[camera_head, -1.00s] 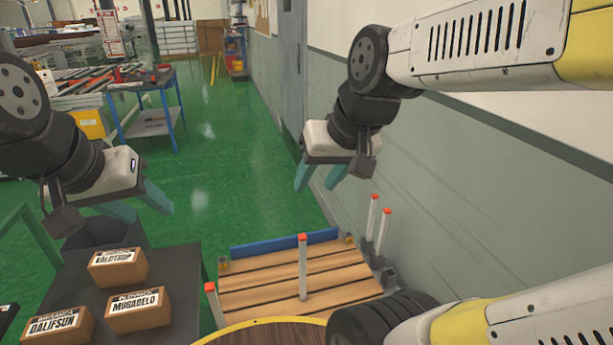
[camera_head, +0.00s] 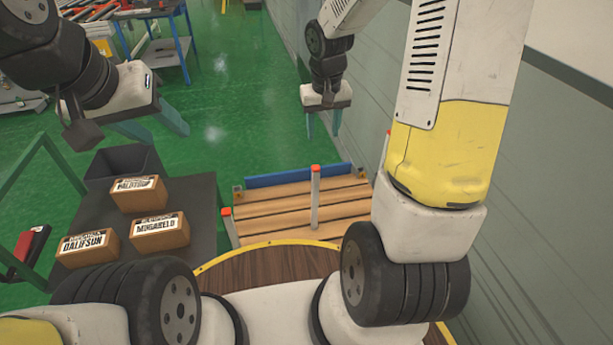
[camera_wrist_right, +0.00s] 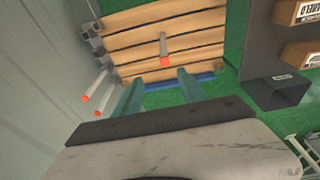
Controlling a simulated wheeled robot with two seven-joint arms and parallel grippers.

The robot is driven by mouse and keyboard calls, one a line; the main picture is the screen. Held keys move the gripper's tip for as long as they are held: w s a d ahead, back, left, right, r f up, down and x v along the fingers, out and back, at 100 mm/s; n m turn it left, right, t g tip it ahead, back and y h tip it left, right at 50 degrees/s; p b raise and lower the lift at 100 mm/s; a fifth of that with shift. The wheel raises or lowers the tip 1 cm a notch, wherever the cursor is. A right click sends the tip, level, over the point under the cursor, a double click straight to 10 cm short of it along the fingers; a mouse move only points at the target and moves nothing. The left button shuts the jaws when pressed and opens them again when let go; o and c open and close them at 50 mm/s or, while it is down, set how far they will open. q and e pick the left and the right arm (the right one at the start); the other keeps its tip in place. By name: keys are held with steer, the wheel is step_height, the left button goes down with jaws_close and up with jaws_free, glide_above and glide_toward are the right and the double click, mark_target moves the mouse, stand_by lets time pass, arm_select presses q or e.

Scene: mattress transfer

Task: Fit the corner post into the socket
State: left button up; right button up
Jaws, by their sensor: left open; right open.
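A slatted wooden bed base (camera_head: 270,222) lies low ahead, with a blue board (camera_head: 300,176) along its far edge. A grey post with an orange tip (camera_head: 315,200) stands up over the slats; it also shows in the right wrist view (camera_wrist_right: 163,47). Another orange-tipped post (camera_head: 227,213) is at the near left corner. Two more posts (camera_wrist_right: 97,90) are by the wall in the right wrist view. I cannot make out an empty socket clearly. My right gripper (camera_head: 322,125) is open and empty above the far edge. My left gripper (camera_head: 158,124) is open and empty at the left.
The wall (camera_head: 545,200) bounds the right side. Green floor between the grippers is clear.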

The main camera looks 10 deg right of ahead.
steer(key=g, duration=0.2)
glide_above(315, 182)
steer(key=f, duration=1.6)
steer(key=shift+w, duration=0.2)
steer(key=f, duration=0.7)
steer(key=shift+w+d+f, duration=0.2)
steer(key=shift+w+f, duration=0.2)
jaws_close()
